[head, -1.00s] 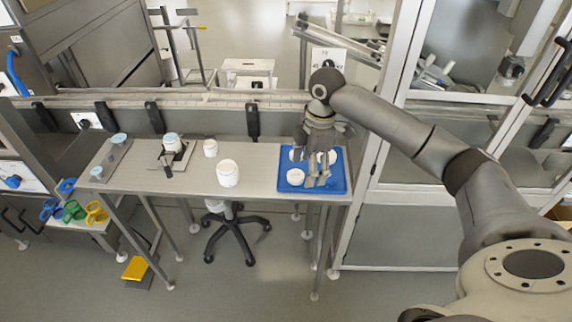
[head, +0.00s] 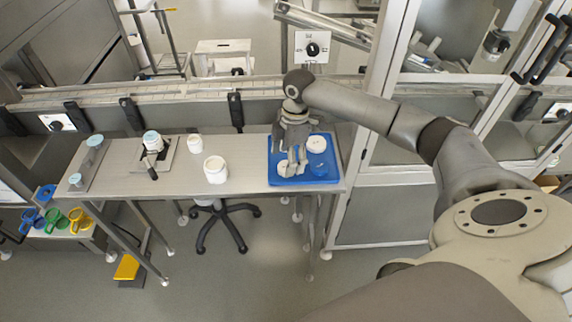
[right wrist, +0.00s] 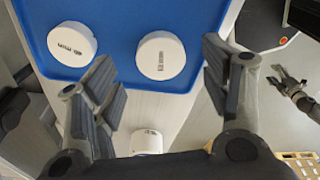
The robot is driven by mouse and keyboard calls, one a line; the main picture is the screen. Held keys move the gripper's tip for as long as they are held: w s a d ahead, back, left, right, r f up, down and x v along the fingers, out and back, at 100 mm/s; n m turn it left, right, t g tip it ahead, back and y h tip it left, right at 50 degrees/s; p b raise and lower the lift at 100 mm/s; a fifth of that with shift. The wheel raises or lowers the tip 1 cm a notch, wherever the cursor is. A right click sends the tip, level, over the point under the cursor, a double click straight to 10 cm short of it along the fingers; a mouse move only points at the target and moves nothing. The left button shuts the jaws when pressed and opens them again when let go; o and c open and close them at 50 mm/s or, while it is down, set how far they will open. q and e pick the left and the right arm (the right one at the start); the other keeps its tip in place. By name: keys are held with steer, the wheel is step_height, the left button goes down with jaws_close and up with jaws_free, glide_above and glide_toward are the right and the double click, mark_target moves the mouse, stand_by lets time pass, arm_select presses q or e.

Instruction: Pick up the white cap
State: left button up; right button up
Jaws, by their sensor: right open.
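White round caps lie on a blue tray (head: 335,180) at the right end of the table in the head view. One cap (head: 316,143) is at the tray's back right; another (head: 284,168) is partly hidden by my right gripper (head: 291,165). In the right wrist view, two caps show on the tray (right wrist: 150,13): one at left (right wrist: 72,44) and one (right wrist: 161,55) between the fingers. My right gripper (right wrist: 160,68) is open and empty there, its fingers either side of that cap. Contact cannot be told.
A white jar (head: 215,170) and a smaller one (head: 194,145) stand left of the tray on the metal table (head: 240,178). A fixture with a jar (head: 153,140) is further left. A glass-doored cabinet frame (head: 375,135) stands close right of the tray.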

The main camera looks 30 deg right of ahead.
step_height(320, 180, down, 2)
steer(key=shift+s+a+f, duration=0.1)
steer(key=shift+a+f, duration=0.05)
steer(key=shift+c, duration=1)
steer(key=c, duration=0.6)
arm_select(q)
steer(key=shift+w+r, duration=0.3)
steer(key=shift+w, duration=0.15)
